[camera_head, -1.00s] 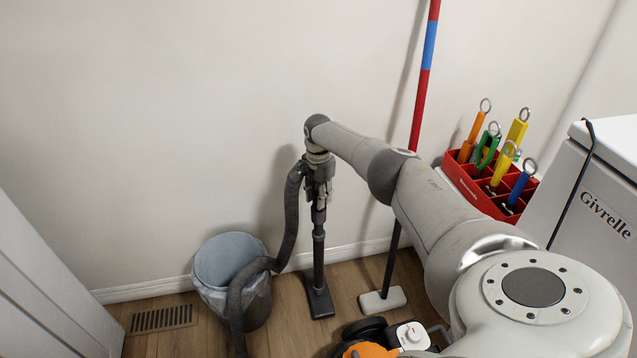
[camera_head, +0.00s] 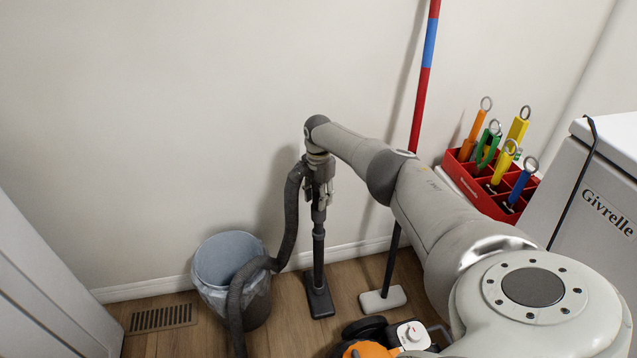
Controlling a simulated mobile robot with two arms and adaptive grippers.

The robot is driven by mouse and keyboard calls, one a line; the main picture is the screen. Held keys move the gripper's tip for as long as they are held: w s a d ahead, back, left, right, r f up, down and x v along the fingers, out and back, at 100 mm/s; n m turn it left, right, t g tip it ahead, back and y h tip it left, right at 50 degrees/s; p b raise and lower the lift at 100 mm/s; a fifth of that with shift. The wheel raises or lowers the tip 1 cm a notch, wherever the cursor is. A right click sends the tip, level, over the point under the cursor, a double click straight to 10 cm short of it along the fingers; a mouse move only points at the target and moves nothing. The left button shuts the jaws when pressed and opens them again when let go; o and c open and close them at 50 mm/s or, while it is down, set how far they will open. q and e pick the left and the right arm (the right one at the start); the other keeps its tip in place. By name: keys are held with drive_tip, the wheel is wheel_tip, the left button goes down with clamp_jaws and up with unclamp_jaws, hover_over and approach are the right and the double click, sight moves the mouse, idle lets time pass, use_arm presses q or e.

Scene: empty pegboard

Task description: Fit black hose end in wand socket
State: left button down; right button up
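The black hose (camera_head: 290,222) rises from the floor, passes over the bin's rim and arches up to the top of the wand. The black wand (camera_head: 319,255) stands nearly upright near the wall, its flat floor head (camera_head: 320,301) on the wood floor. My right gripper (camera_head: 322,190) points down at the top of the wand, where the hose end meets it. The gripper and wrist hide the socket, so I cannot tell whether the hose end is seated or whether the fingers grip. My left gripper is out of view.
A grey bin (camera_head: 257,305) with a liner stands left of the wand. A red-and-blue pole (camera_head: 424,85) leans on the wall behind my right arm. A red caddy (camera_head: 468,178) of tools and a white appliance (camera_head: 600,185) are at right. An orange machine (camera_head: 367,349) sits at the bottom.

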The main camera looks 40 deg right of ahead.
drive_tip(key=shift+o, duration=1.2)
wheel_tip(320, 180, up, 12)
drive_tip(key=shift+r, duration=0.1)
